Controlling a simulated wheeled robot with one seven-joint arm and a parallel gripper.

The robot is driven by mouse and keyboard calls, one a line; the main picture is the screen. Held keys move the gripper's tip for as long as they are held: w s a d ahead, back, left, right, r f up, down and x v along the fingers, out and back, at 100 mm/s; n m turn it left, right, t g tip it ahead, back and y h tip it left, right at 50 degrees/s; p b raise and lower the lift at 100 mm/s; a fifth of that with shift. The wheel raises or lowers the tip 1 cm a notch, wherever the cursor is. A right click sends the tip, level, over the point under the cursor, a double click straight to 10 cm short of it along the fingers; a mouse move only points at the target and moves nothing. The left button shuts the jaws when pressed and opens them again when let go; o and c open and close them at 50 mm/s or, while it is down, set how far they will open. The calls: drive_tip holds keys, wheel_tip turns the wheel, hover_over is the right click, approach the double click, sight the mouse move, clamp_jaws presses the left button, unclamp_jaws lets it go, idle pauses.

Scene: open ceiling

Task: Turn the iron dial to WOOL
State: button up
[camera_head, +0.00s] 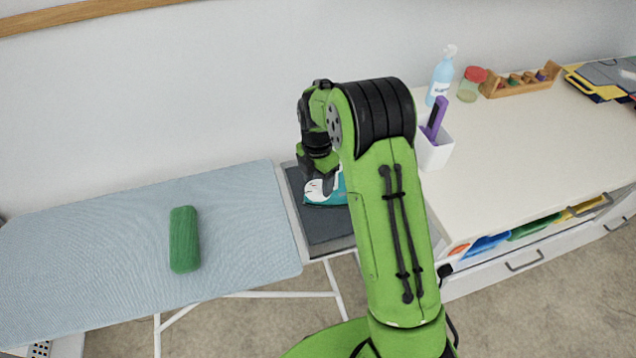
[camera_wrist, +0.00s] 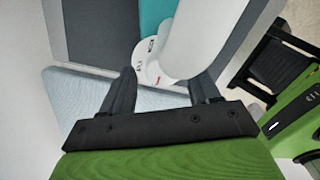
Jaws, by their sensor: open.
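The teal and white iron (camera_head: 338,196) stands on the dark rest at the ironing board's right end. In the wrist view the iron's teal body (camera_wrist: 154,16) and white part (camera_wrist: 203,32) fill the upper middle. A pale round dial (camera_wrist: 147,66) with small dark and red marks shows beside the white part; its labels are too small to read. My gripper (camera_wrist: 169,76) is open, its dark fingers spread on either side of the dial and the lower white part. I cannot tell whether they touch. In the head view my gripper (camera_head: 324,182) is at the iron, partly hiding it.
The dark iron rest (camera_head: 326,232) adjoins the blue-grey ironing board (camera_head: 100,235), where a green roll (camera_head: 185,240) lies. At right, a white counter (camera_head: 530,140) holds a spray bottle (camera_head: 440,78), a red-lidded jar (camera_head: 470,86) and a white cup (camera_head: 434,152). The wall is close behind.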

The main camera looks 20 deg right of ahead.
drive_tip(key=shift+f, duration=0.3)
drive_tip(key=shift+c, duration=0.4)
drive_tip(key=c, duration=1)
drive_tip(key=shift+o, duration=0.2)
drive_tip(key=shift+r+m, duration=0.1)
drive_tip(key=shift+m, duration=0.2)
drive_tip(key=m+p, duration=0.1)
drive_tip(key=m, duration=1)
drive_tip(key=shift+m, duration=0.3)
